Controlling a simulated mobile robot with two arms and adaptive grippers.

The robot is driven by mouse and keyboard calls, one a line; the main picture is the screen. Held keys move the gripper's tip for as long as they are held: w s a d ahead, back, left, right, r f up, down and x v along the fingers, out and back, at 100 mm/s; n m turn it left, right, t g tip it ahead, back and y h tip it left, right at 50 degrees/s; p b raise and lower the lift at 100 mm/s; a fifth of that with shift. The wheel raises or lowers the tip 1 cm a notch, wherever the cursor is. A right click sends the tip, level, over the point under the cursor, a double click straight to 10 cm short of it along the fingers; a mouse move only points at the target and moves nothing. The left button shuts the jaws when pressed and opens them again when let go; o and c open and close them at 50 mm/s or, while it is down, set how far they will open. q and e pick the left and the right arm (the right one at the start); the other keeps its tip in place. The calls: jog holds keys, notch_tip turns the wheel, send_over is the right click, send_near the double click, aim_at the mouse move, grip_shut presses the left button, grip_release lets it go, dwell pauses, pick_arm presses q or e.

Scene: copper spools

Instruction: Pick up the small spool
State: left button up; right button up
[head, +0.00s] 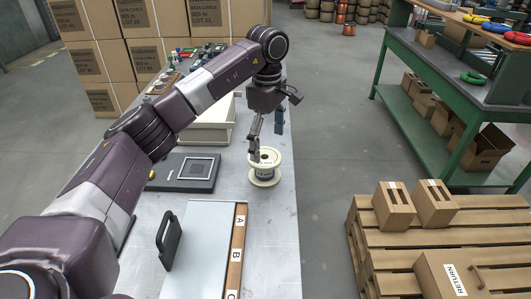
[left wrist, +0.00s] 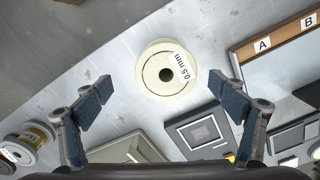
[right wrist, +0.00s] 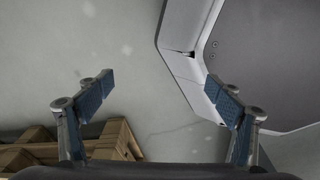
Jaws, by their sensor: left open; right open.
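The small spool (head: 265,168) has cream flanges and a dark winding, and stands upright on the metal table (head: 270,225). In the left wrist view the spool (left wrist: 160,75) shows from above, with a "0.5 mm" label and a dark centre hole. My left gripper (head: 258,130) is above the spool, pointing down. In the left wrist view its open fingers (left wrist: 158,98) stand apart on either side of the spool, with nothing between them. My right gripper (right wrist: 150,88) is open and empty over the floor, seen only in the right wrist view.
A board marked A, B, C (head: 238,245) and a black handle (head: 168,240) are at the table's front. A dark square device (head: 185,172) lies left of the spool. Another spool (left wrist: 28,143) shows in the left wrist view. A pallet with boxes (head: 440,240) stands right.

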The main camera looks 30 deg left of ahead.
aim_at(264, 161)
pick_arm(q)
jog(key=shift+a+f, duration=0.25)
jog(key=shift+f, duration=0.7)
jog(key=shift+s+f+p, duration=0.25)
jog(key=shift+f+p, duration=0.05)
jog(key=shift+f, duration=0.05)
jog(key=f, duration=0.2)
jog(key=f+p, duration=0.1)
jog(key=shift+s+f, duration=0.25)
jog(key=shift+f, duration=0.05)
jog(key=shift+w+f, duration=0.1)
jog(key=shift+f, duration=0.45)
jog(key=c, duration=1.6)
pick_arm(e)
jog(key=shift+s+d+r, duration=0.1)
jog(key=shift+s+r, duration=0.65)
jog(key=shift+s, duration=0.3)
